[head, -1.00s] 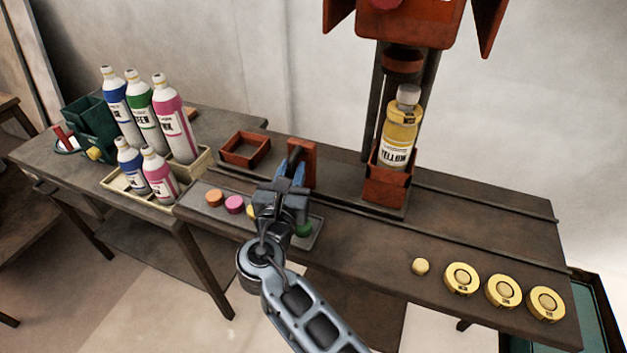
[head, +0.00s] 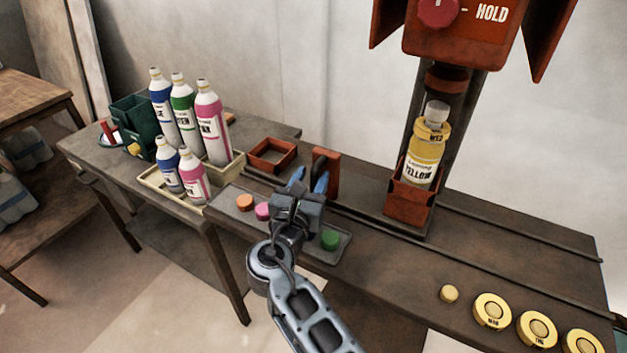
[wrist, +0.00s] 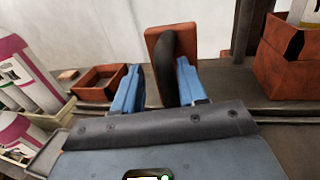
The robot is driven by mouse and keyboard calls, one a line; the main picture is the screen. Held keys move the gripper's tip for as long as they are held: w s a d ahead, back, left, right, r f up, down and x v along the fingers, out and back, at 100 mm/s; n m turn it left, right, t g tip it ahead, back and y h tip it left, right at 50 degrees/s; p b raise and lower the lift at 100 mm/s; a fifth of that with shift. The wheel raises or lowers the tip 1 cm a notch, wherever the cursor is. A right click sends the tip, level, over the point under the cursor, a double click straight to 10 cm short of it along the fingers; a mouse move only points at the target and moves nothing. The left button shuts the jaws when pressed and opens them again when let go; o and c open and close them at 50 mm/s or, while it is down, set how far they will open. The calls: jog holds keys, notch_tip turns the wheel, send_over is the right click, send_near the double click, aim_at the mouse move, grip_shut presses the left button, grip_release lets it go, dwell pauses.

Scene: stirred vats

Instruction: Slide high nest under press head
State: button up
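A tall orange-red nest (head: 408,204) stands on the rail bench and holds a yellow-labelled bottle (head: 425,150). It lies below the orange press head (head: 462,38) in the picture; I cannot tell whether it is centred. A lower, empty square orange frame (head: 271,155) sits to the left. Between them stands an upright orange plate (head: 327,170) with a dark grip, also in the wrist view (wrist: 158,42). My gripper (head: 309,181) is at this plate with its blue fingers apart. In the wrist view the dark grip shows between or just beyond the fingers (wrist: 158,85); contact is not visible.
A tray (head: 340,248) with coloured caps lies below my gripper. Bottles in a cream crate (head: 232,168) stand left. A small yellow knob (head: 449,294) and yellow discs (head: 492,311) lie on the front right. The rails (head: 520,232) right of the tall nest are clear.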

jog(key=shift+s, duration=0.1)
jog(key=v, duration=0.7)
jog(key=shift+s, duration=0.3)
jog(key=shift+a, duration=0.15)
